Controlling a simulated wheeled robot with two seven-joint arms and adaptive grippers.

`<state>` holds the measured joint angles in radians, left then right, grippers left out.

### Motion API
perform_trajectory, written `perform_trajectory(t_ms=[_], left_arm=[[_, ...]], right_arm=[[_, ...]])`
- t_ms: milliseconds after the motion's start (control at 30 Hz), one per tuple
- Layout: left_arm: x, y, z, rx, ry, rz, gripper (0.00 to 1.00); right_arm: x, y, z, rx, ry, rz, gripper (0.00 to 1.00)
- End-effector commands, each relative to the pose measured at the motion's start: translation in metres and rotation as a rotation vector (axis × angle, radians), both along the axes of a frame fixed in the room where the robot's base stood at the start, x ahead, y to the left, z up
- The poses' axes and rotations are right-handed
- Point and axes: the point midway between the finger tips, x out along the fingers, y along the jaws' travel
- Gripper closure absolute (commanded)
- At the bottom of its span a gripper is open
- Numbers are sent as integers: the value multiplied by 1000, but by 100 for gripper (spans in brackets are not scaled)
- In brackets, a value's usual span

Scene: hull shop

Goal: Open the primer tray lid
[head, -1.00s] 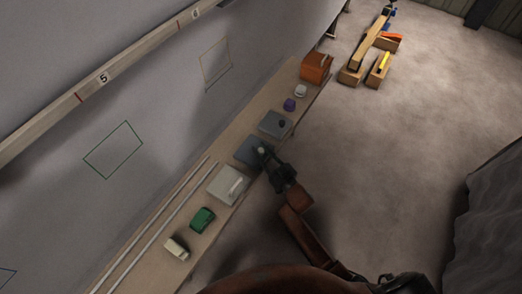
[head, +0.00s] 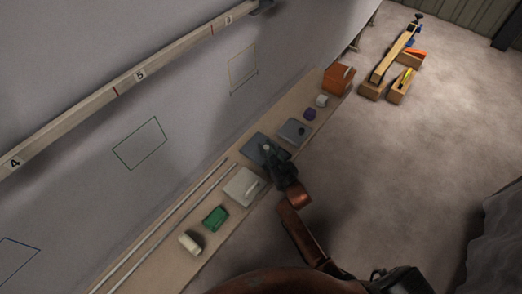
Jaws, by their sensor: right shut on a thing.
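A dark grey flat tray with a lid (head: 252,147) lies in the middle of the long bench, and I take it for the primer tray. A small pale knob (head: 266,147) shows on it at my fingertips. My right gripper (head: 268,153) reaches over the bench from the front and is shut on this knob. The gripper hides the front part of the tray, so I cannot tell how far the lid sits off it. My left gripper is not in view.
A grey lidded tray with a dark knob (head: 291,132) sits just beyond, and a pale box with a handle (head: 241,187) nearer. A green block (head: 215,218), a cream block (head: 190,243), a purple piece (head: 310,114) and an orange-brown box (head: 337,80) share the bench. The wall borders it.

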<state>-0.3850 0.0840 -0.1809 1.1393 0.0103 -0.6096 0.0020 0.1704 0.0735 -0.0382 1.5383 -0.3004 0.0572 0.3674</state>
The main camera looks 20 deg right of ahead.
Motion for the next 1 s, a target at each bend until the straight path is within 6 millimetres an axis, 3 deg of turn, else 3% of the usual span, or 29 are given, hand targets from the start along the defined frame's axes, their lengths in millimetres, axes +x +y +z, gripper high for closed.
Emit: perform_trajectory(t_ms=[167,200,433,767,1000], left_arm=[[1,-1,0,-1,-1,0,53],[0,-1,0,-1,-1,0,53],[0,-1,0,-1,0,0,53],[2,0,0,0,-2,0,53],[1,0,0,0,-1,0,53]], right_arm=[[0,0,0,1,0,0,100],[0,0,0,1,0,0,79],[0,1,0,0,0,3,63],[-2,1,0,0,0,3,62],[-38,-3,-2,0,2,2,62]])
